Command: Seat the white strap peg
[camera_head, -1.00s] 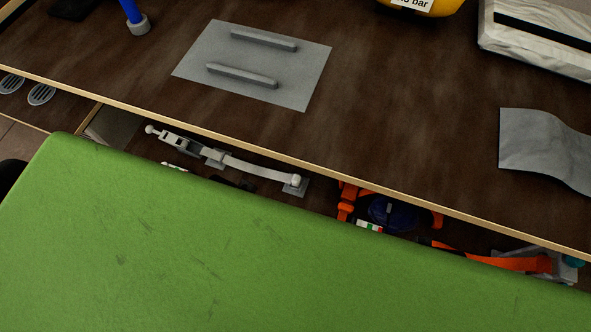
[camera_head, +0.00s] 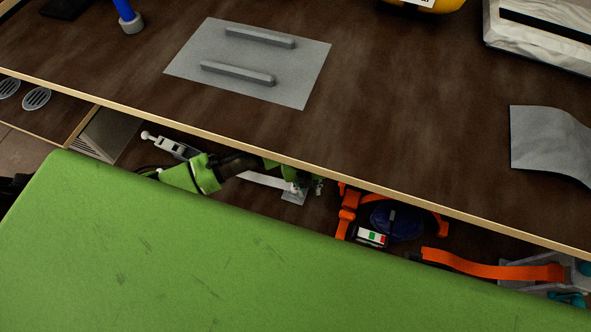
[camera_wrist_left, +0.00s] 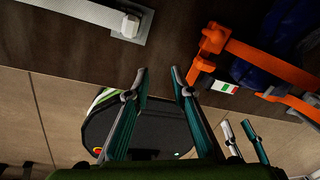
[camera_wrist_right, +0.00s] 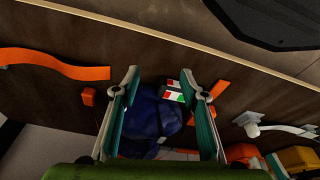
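The white strap peg (camera_head: 297,187) is at the right end of a pale strap, on a small grey plate on the low shelf under the tabletop edge. It also shows in the left wrist view (camera_wrist_left: 130,26) and the right wrist view (camera_wrist_right: 251,129). My left gripper (camera_head: 313,185) is near the peg, partly hidden by the arm and table edge; in its wrist view it is open and empty (camera_wrist_left: 159,74), apart from the peg.
Orange straps (camera_head: 347,212) and the blue bundle (camera_head: 397,220) lie right of the peg. The tabletop edge overhangs the shelf. A grey plate with two bars (camera_head: 250,65) lies on the tabletop. A large green surface (camera_head: 200,250) fills the foreground.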

